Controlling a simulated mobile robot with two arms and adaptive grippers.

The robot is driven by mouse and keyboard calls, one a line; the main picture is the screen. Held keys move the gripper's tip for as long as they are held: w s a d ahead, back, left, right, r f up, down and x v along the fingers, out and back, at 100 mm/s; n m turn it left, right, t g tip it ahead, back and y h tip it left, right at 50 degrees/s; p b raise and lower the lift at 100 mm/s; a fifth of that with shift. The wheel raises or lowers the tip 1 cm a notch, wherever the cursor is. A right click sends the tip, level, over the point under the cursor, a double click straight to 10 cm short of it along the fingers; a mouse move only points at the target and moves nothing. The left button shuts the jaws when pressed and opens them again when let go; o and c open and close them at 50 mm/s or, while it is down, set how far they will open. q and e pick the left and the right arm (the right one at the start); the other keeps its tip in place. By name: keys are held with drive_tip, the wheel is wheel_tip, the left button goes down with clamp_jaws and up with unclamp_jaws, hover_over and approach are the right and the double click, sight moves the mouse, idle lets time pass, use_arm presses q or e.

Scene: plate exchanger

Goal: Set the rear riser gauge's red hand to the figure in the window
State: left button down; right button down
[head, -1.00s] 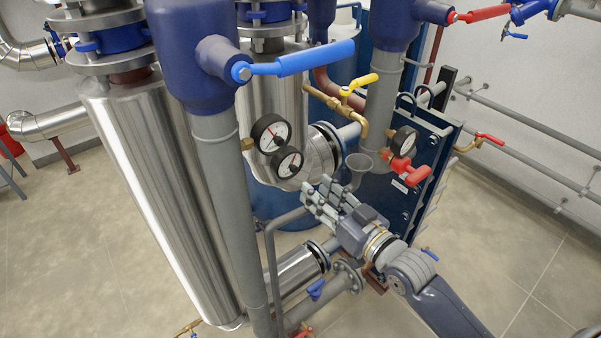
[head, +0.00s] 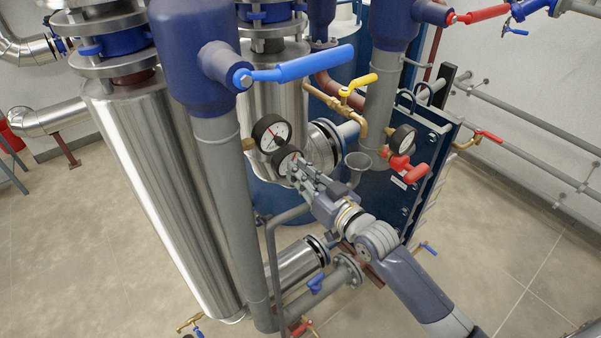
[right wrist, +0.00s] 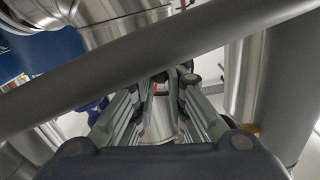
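Two black-rimmed round gauges sit by the near grey riser: the upper gauge (head: 271,132) shows a white face with a red hand, and the lower gauge (head: 287,162) is partly covered by my right gripper (head: 302,173). A third gauge (head: 402,140) is at the grey riser farther back. I cannot tell which dial the task names, nor read any figure in a window. In the right wrist view my right gripper's fingers (right wrist: 163,100) stand apart, with a silvery surface visible between them. Contact with the lower gauge cannot be made out. My left gripper is out of view.
The near riser (head: 228,190) and a thin grey bent pipe (head: 270,265) stand left of my right arm. A grey funnel (head: 358,162), a red valve handle (head: 402,168) and a yellow-handled valve (head: 357,84) are close by. A grey pipe (right wrist: 150,60) crosses the wrist view.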

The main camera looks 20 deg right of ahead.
drive_tip(key=shift+m+p, duration=0.4)
drive_tip(key=shift+m, duration=0.4)
drive_tip(key=c, duration=1.6)
unclamp_jaws()
drive_tip(key=shift+o, duration=0.2)
drive_tip(key=v, duration=1.2)
